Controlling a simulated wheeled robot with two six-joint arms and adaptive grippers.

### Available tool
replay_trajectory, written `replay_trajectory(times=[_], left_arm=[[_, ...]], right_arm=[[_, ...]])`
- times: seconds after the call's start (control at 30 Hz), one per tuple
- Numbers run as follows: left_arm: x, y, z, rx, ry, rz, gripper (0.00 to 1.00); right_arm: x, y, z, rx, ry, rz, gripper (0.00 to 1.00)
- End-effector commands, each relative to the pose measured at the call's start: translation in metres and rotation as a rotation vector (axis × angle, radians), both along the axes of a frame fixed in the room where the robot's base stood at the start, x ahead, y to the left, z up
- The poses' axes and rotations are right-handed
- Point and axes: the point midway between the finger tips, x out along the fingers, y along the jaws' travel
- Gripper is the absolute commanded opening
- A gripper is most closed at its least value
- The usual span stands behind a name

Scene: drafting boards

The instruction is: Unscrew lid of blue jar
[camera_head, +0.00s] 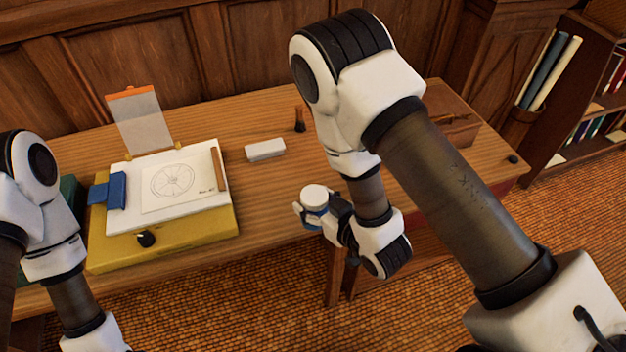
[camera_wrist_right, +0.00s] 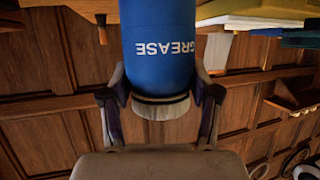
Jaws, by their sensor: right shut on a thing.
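The blue jar (camera_head: 313,213) is upright with a white lid (camera_head: 314,193) on top, at the front edge of the table. My right gripper (camera_head: 309,217) is shut on the jar. In the right wrist view, the picture is upside down: the blue jar (camera_wrist_right: 160,40) carries the word GREASE, and its pale lid (camera_wrist_right: 162,108) points down toward my palm. The right gripper (camera_wrist_right: 163,88) has one finger on each side of the jar near the lid. The jar's base lies outside that view. My left arm is at the left edge; its gripper is out of view.
A yellow case (camera_head: 185,240) with a drawing sheet (camera_head: 172,183), blue clip (camera_head: 117,190) and black knob (camera_head: 146,239) fills the table's left. A white block (camera_head: 265,150) and a small brown object (camera_head: 299,118) stand behind the jar. Table between case and jar is clear.

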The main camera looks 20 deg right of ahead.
Motion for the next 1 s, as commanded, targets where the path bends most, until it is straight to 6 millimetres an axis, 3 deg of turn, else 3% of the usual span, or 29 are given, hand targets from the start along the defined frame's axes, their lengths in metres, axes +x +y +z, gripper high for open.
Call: replay_trajectory(times=[0.2, 0.4, 0.53, 0.7, 1.0], left_arm=[[0.000, 0.000, 0.025, 0.000, -0.001, 0.000, 0.40], [0.000, 0.000, 0.034, 0.000, 0.000, 0.000, 0.40], [0.000, 0.000, 0.040, 0.000, 0.000, 0.000, 0.40], [0.000, 0.000, 0.051, 0.000, 0.000, 0.000, 0.40], [0.000, 0.000, 0.047, 0.000, 0.000, 0.000, 0.40]], right_arm=[[0.068, -0.021, 0.001, 0.002, -0.006, -0.004, 0.00], [0.110, -0.032, -0.007, 0.001, -0.003, 0.000, 0.00], [0.125, -0.037, -0.010, -0.001, 0.000, 0.000, 0.00], [0.123, -0.036, -0.042, -0.001, 0.002, 0.001, 0.00], [0.123, -0.036, -0.048, -0.001, -0.001, 0.002, 0.00]])
